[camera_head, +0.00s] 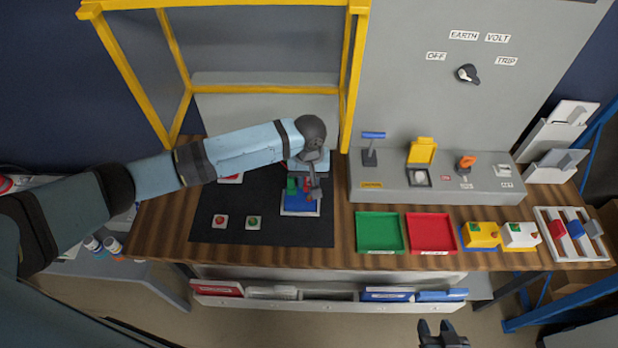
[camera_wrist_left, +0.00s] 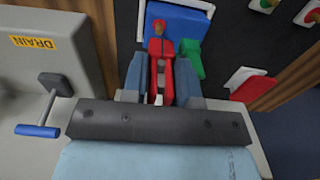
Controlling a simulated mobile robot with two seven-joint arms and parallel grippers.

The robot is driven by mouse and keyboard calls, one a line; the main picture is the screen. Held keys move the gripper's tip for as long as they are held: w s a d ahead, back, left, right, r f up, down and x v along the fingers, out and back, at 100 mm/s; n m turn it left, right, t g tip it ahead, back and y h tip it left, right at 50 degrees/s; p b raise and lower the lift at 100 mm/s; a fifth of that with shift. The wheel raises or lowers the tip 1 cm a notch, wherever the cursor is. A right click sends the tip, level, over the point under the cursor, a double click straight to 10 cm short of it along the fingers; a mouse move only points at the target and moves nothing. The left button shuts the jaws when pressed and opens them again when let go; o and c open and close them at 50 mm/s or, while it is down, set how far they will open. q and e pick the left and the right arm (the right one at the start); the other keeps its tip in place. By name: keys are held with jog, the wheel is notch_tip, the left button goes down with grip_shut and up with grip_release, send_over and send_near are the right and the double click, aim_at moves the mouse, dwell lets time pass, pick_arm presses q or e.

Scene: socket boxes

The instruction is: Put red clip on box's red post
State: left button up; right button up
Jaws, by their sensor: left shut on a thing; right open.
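The blue box (camera_head: 299,203) sits on the black mat, with a green part (camera_head: 292,186) and a red part on top. In the left wrist view the blue box (camera_wrist_left: 180,22) is just beyond my fingertips. My left gripper (camera_head: 314,192) is at the box; in the left wrist view its jaws (camera_wrist_left: 160,75) are shut on the red clip (camera_wrist_left: 161,48). An orange-red knob (camera_wrist_left: 159,27) shows at the clip's far end; I cannot tell whether clip and post are joined. A green clip (camera_wrist_left: 192,62) is beside it. My right gripper (camera_head: 443,332) is open and empty at the bottom edge.
The black mat (camera_head: 270,228) also bears red and green button tiles. Green (camera_head: 380,214) and red (camera_head: 432,216) trays lie to the right, then yellow and white boxes. A grey panel with a console (camera_head: 435,197) and a yellow frame (camera_head: 352,70) stand behind.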

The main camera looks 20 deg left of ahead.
pick_arm(q)
notch_tip(320, 180, down, 2)
jog(key=shift+b, duration=0.85)
jog(key=shift+r, duration=0.15)
pick_arm(e)
jog(key=shift+w+a+f, duration=0.15)
jog(key=shift+f, duration=0.25)
jog(key=shift+w+a+f, duration=0.1)
jog(key=shift+w+f, duration=0.05)
jog(key=shift+f, duration=0.2)
pick_arm(q)
jog(key=shift+p, duration=0.3)
pick_arm(e)
jog(key=shift+r, duration=0.15)
pick_arm(q)
jog(key=shift+r, duration=0.1)
jog(key=shift+p, duration=0.5)
pick_arm(e)
jog(key=shift+s+r, duration=0.1)
jog(key=shift+r, duration=0.2)
jog(key=shift+f, duration=0.15)
jog(key=shift+d, duration=0.1)
pick_arm(q)
jog(key=shift+f+p, duration=0.3)
jog(key=shift+p, duration=0.15)
pick_arm(e)
jog(key=shift+r, duration=0.7)
